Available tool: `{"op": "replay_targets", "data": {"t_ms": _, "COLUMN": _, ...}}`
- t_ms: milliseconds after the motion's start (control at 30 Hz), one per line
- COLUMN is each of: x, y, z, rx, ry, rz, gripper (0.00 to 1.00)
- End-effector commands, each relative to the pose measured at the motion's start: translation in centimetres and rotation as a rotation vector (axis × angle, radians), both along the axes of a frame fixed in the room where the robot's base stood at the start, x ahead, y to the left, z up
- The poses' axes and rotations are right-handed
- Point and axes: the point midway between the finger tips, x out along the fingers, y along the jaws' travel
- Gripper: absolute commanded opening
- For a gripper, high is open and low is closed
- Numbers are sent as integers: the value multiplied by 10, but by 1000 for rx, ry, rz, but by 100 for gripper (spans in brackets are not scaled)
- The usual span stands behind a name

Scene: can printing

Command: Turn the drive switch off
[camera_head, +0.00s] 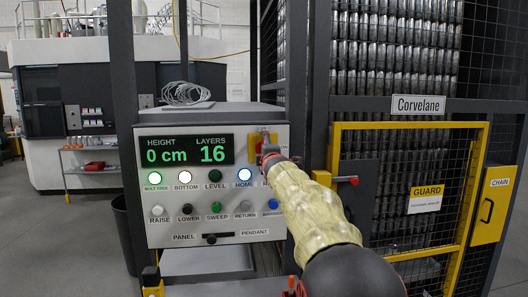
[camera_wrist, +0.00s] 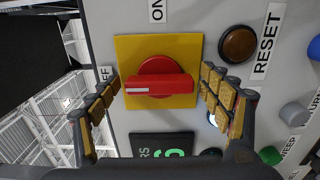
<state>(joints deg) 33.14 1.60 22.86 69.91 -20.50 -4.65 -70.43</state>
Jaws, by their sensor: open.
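The drive switch is a red rotary handle (camera_wrist: 160,85) on a yellow plate (camera_wrist: 150,48). In the wrist view its bar lies crosswise, with the white mark at its left end, on the side of the OFF label (camera_wrist: 105,73). The ON label (camera_wrist: 157,10) is at the top. My gripper (camera_wrist: 161,76) is open, one finger beyond each end of the bar; I cannot tell whether either touches. In the head view the yellow plate (camera_head: 255,148) is at the panel's upper right, partly hidden by my gripper (camera_head: 268,152).
The control panel (camera_head: 160,240) has a display (camera_head: 185,150) reading 0 cm and 16 layers, above rows of buttons. In the wrist view a brown RESET button (camera_wrist: 238,44) sits close to the right finger. A yellow-framed guard door (camera_head: 410,127) stands to the right in the head view.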

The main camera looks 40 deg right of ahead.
Motion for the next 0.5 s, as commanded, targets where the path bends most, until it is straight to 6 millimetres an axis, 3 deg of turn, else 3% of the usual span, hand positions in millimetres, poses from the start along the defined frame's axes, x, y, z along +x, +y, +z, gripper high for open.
{"op": "replay_targets", "data": {"t_ms": 233, "x": -12, "y": 7, "z": 2, "rx": -1, "ry": -2, "rz": 0, "gripper": 79}}
{"op": "replay_targets", "data": {"t_ms": 500, "x": -45, "y": 28, "z": 1, "rx": -1, "ry": -2, "rz": 0, "gripper": 79}}
